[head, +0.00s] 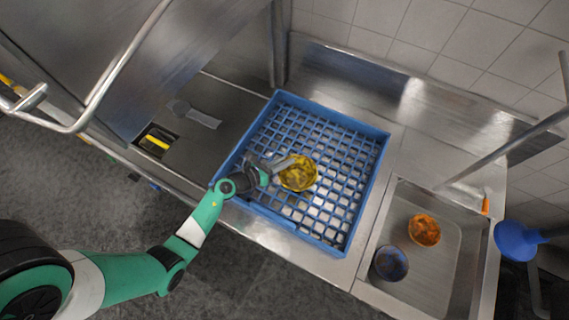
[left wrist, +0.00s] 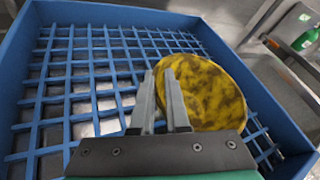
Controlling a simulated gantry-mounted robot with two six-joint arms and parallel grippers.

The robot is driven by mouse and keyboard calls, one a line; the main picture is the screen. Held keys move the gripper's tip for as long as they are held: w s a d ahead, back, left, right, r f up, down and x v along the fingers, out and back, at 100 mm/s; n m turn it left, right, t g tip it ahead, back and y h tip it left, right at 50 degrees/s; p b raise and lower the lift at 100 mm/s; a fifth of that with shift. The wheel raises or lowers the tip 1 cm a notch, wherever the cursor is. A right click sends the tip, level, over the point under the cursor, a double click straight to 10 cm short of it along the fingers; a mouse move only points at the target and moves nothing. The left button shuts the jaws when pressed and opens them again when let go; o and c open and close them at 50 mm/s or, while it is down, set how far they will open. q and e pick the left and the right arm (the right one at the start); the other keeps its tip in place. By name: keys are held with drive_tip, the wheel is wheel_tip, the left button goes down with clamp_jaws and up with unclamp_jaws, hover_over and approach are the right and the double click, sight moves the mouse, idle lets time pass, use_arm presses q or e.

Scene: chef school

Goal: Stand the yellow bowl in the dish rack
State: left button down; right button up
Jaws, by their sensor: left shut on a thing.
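The yellow bowl (head: 299,174), mottled with dark brown patches, is in the middle of the blue dish rack (head: 345,121). My left gripper (head: 287,163) reaches in over the rack's front left side and is shut on the bowl's rim. In the left wrist view, the bowl (left wrist: 212,92) shows its round mottled face just beyond and to the right of the gripper fingers (left wrist: 166,88). The rack's grid floor (left wrist: 85,70) lies below. I cannot tell whether the bowl touches the grid. My right gripper is not in view.
A sink at the right holds an orange bowl (head: 424,230) and a dark blue bowl (head: 390,264). A blue funnel-shaped thing (head: 517,240) is at the far right. The rack has raised walls. Much of its grid is empty.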

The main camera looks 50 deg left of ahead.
use_arm(q)
drive_tip(key=f+b, duration=0.3)
drive_tip(key=f, duration=0.1)
drive_tip(key=shift+w+a, duration=0.15)
drive_tip(key=shift+a, duration=0.2)
drive_tip(key=shift+r, duration=0.1)
drive_tip(key=c, duration=0.9)
unclamp_jaws()
drive_tip(key=p+v, duration=0.2)
drive_tip(key=v, duration=1)
drive_tip(key=shift+p, duration=0.3)
